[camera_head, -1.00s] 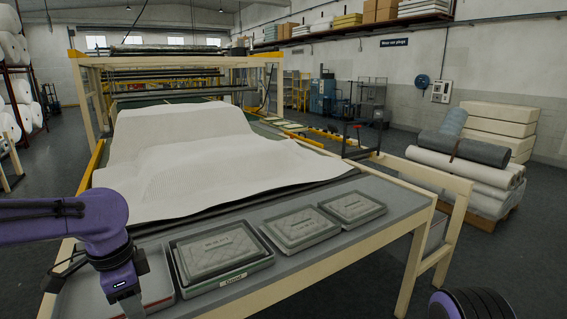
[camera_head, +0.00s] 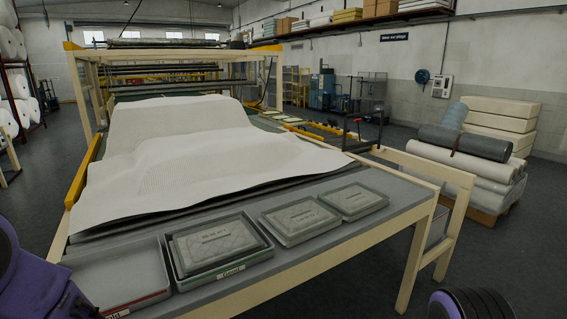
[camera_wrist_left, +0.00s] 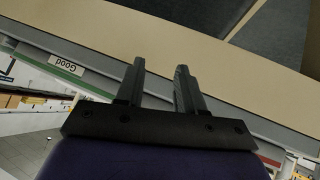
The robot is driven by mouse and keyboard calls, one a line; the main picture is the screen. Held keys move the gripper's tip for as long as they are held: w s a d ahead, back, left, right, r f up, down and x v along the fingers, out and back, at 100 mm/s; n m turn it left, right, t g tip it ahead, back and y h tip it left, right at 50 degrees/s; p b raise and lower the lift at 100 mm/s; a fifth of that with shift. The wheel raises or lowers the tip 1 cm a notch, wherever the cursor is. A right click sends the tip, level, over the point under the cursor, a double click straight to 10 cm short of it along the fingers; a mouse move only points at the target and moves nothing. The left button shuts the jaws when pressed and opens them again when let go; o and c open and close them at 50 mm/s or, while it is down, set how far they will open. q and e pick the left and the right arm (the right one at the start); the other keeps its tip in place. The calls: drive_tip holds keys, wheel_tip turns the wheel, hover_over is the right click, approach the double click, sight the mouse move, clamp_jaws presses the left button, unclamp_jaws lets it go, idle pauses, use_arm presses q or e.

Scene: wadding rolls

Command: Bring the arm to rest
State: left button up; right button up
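My left gripper (camera_wrist_left: 158,68) shows in the left wrist view with its two dark fingers apart and nothing between them. It hangs near the table's pale front edge (camera_wrist_left: 190,60). In the head view only a purple part of my left arm (camera_head: 35,285) shows at the bottom left corner; the gripper itself is out of that frame. My right gripper is not in view; a dark, ribbed purple part of my own body shows at the bottom right.
On the table's front strip stand an empty grey tray (camera_head: 120,277), a green-labelled tray holding a quilted grey piece (camera_head: 215,243), and two more trays with pieces (camera_head: 300,216) (camera_head: 354,198). White wadding (camera_head: 175,155) lies behind. Rolls (camera_head: 465,155) are stacked at the right.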

use_arm(q)
drive_tip(key=s+a+f+g+y+b, duration=0.1)
drive_tip(key=s+f+g+b, duration=0.1)
drive_tip(key=s+f, duration=0.9)
drive_tip(key=s+a+f+n+g+y+b, duration=0.1)
drive_tip(key=s+f+g, duration=0.3)
drive_tip(key=s+f, duration=0.7)
drive_tip(key=s+a, duration=0.1)
drive_tip(key=s, duration=0.4)
drive_tip(key=shift+s+f+b, duration=0.15)
drive_tip(key=shift+s+b, duration=0.25)
